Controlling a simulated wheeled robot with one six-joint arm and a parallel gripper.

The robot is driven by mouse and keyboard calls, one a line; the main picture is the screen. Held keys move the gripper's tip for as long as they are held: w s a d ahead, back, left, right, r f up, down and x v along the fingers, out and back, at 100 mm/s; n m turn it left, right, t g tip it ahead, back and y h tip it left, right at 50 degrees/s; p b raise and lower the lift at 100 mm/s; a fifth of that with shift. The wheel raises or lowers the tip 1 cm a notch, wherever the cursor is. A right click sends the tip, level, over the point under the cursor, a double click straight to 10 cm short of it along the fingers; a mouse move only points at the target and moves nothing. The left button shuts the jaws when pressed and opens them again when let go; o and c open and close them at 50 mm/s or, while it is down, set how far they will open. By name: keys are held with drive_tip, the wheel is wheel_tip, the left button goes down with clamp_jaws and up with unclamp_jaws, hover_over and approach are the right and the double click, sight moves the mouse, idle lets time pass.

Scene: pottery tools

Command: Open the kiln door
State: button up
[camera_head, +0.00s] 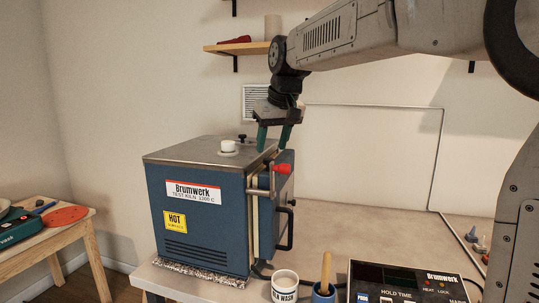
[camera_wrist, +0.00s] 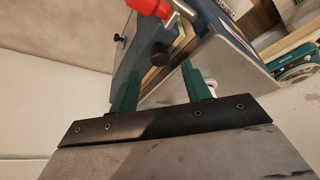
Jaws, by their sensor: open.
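The kiln (camera_head: 205,225) is a blue box with a steel top, standing on the worktable. Its door (camera_head: 284,190) is on the right side; a cream strip shows between door and body, and I cannot tell whether it is ajar. A metal latch with a red grip (camera_head: 281,169) crosses that seam, and a black handle (camera_head: 287,228) is lower on the door. My gripper (camera_head: 272,147) points down, open and empty, just above the kiln's top right edge and the latch. In the wrist view the red grip (camera_wrist: 150,6) lies beyond the fingertips, at the top edge.
A white knob (camera_head: 228,146) sits on the kiln top. The worktable right of the door is mostly clear. A wooden table (camera_head: 50,245) is at left.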

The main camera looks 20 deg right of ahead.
sight(269, 159)
drive_tip(key=x, duration=0.4)
drive_tip(key=shift+s, duration=0.1)
clamp_jaws()
